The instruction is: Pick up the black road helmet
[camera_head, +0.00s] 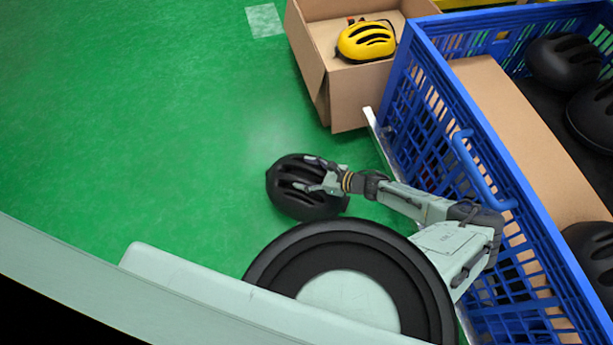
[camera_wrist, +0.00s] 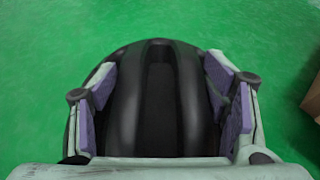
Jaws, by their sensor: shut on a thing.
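A black road helmet (camera_head: 290,199) with vent slots is over the green floor in the head view, left of the blue crate. I cannot tell whether it touches the floor. My gripper (camera_head: 324,178) reaches it from the right and is shut on it. In the wrist view the helmet (camera_wrist: 158,100) fills the middle, its smooth dark shell between the purple pads of my gripper (camera_wrist: 160,95). The pads press on its left and right sides. The helmet's underside is hidden.
A blue slatted crate (camera_head: 440,120) with several black helmets (camera_head: 563,61) and a cardboard divider (camera_head: 520,135) stands at the right. A cardboard box (camera_head: 350,85) holding a yellow helmet (camera_head: 366,41) stands behind. The green floor (camera_head: 130,120) at left is clear.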

